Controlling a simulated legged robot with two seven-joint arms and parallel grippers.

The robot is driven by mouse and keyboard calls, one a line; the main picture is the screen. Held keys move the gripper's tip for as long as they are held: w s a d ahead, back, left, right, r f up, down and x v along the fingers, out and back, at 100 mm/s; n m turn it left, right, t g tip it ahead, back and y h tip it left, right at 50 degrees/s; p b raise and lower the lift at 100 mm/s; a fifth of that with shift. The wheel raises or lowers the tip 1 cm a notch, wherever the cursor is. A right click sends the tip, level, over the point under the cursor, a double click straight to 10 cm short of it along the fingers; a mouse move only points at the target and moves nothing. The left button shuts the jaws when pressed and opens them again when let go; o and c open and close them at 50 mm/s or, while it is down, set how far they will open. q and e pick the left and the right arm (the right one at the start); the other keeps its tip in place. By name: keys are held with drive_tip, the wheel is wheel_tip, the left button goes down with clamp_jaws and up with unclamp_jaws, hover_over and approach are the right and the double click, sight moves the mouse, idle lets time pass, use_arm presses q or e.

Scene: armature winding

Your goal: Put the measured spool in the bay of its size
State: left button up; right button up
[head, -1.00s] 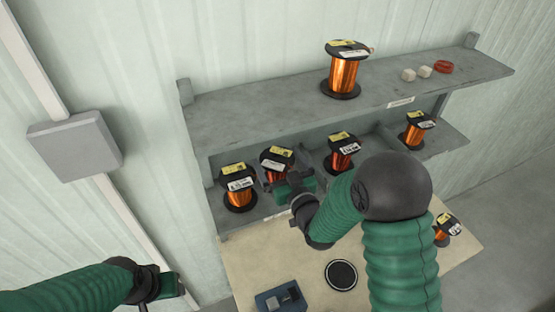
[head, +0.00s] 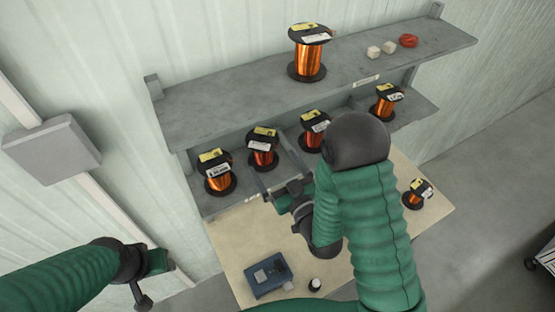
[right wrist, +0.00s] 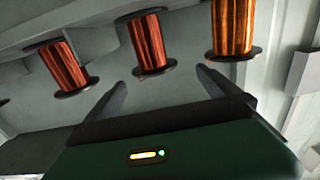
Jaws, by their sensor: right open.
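Several copper-wire spools with black flanges and yellow and white labels stand in the bays of the lower shelf (head: 408,122). From the left are a first spool (head: 217,174), a second, redder spool (head: 263,150), a third spool (head: 313,131) and a fourth spool (head: 386,103). My right gripper (head: 280,178) is open and empty, in front of and below the second spool. In the right wrist view its fingers (right wrist: 161,88) are spread, with the second spool (right wrist: 147,45) beyond them, apart. My left gripper (head: 158,262) is at lower left, clear of the shelf; its jaws are unclear.
A large spool (head: 308,58), two pale blocks (head: 381,49) and a red ring (head: 408,41) sit on the upper shelf (head: 220,103). A small spool (head: 417,194) stands on the bench (head: 230,250) at right, with a blue device (head: 268,275) in front. My right arm hides mid-bench.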

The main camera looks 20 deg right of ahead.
wheel_tip(320, 180, down, 4)
drive_tip(key=s+d+g+h+p, duration=0.2)
drive_tip(key=d+g, duration=0.1)
drive_tip(key=g, duration=0.4)
drive_tip(key=s+d+r+m+g+h, duration=0.1)
drive_tip(key=s+d+r+m+g, duration=0.15)
drive_tip(key=s+g, duration=0.9)
use_arm(q)
drive_tip(key=s+b+x, duration=0.3)
drive_tip(key=b+x, duration=1.2)
drive_tip(key=b, duration=0.4)
drive_tip(key=shift+d+f, duration=0.35)
drive_tip(key=shift+f, duration=0.05)
use_arm(e)
drive_tip(key=s+f+t, duration=0.3)
drive_tip(key=f, duration=1.5)
drive_tip(key=shift+d+f, duration=0.15)
drive_tip(key=shift+f, duration=0.25)
use_arm(q)
drive_tip(key=shift+s+a, duration=0.15)
drive_tip(key=shift+s, duration=0.15)
use_arm(e)
drive_tip(key=shift+s+r+t, duration=0.1)
drive_tip(key=shift+s+t, duration=0.15)
